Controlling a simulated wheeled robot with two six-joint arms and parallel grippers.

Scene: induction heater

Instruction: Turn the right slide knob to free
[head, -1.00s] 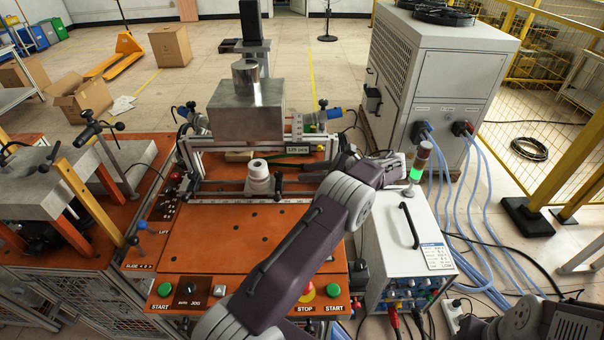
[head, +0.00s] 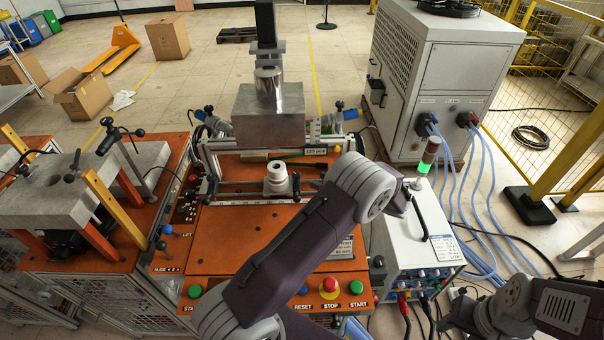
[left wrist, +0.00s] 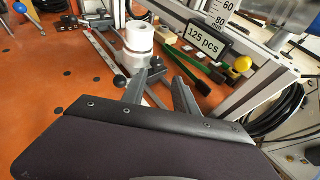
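My left gripper (left wrist: 158,76) shows in the left wrist view with its two grey fingers apart, low over the orange machine top. A small dark clamp part (left wrist: 156,67) shows at the fingertips, to the right of a white ring stack. In the head view a dark upright clamp (head: 297,185) stands right of the same ring stack (head: 276,178), at the end of the slide rail. I cannot tell which part is the right slide knob, or whether the fingers touch it. My right gripper's fingers are not visible.
A metal frame with a "125 pcs" sign (left wrist: 204,40) and a yellow ball knob (left wrist: 241,65) stands close on the right. Green-handled tools (left wrist: 190,70) lie behind the fingers. A white power box (head: 415,240) stands right of the orange machine (head: 225,235).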

